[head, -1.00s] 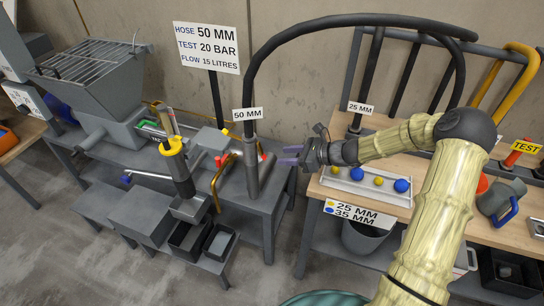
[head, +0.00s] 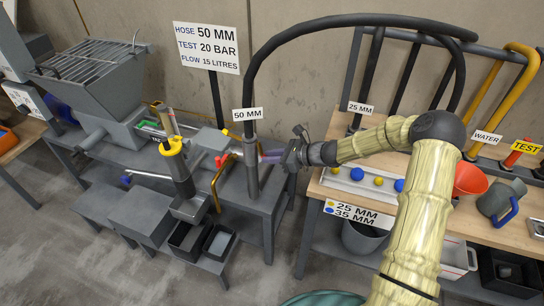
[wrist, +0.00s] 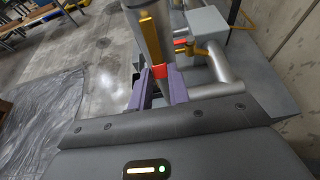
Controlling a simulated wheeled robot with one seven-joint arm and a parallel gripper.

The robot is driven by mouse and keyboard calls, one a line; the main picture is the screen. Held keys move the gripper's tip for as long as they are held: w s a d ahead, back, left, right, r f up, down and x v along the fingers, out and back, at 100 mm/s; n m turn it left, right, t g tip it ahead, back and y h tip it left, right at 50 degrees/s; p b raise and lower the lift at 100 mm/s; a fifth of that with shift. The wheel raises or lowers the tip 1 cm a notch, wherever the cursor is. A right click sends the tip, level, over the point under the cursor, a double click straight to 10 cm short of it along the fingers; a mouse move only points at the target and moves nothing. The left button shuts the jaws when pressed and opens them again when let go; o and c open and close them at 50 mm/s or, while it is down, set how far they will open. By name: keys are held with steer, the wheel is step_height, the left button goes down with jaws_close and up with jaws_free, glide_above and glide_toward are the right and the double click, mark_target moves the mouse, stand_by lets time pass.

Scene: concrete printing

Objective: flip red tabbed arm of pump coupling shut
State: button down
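The pump coupling (head: 252,172) is an upright grey pipe at the hose end marked 50 MM. In the wrist view, a brass-yellow arm (wrist: 148,36) lies along the grey pipe and ends in a red tab (wrist: 160,71). A second red piece (wrist: 180,42) shows farther back beside another brass part. My gripper (head: 268,156) is close at the right of the coupling. In the wrist view its purple fingers (wrist: 160,84) are apart, one on each side of the near red tab. I see no clear grip on it. In the head view the pipe partly hides the fingertips.
The black hose (head: 340,22) arches from the coupling over to the right. A yellow-topped grey cylinder (head: 178,165) and a yellow bent handle (head: 217,185) stand left of the coupling. A tray of blue and yellow balls (head: 365,186) lies on the wooden bench at right.

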steer(key=y+b, duration=0.1)
steer(key=b, duration=0.1)
steer(key=a+f+t+y+b, duration=0.1)
steer(key=b, duration=0.1)
steer(key=shift+w+y, duration=0.2)
steer(key=shift+y, duration=0.2)
steer(key=c, duration=1.3)
jaws_free()
steer(key=shift+a, duration=0.1)
steer(key=v, duration=1.7)
steer(key=shift+d, duration=0.25)
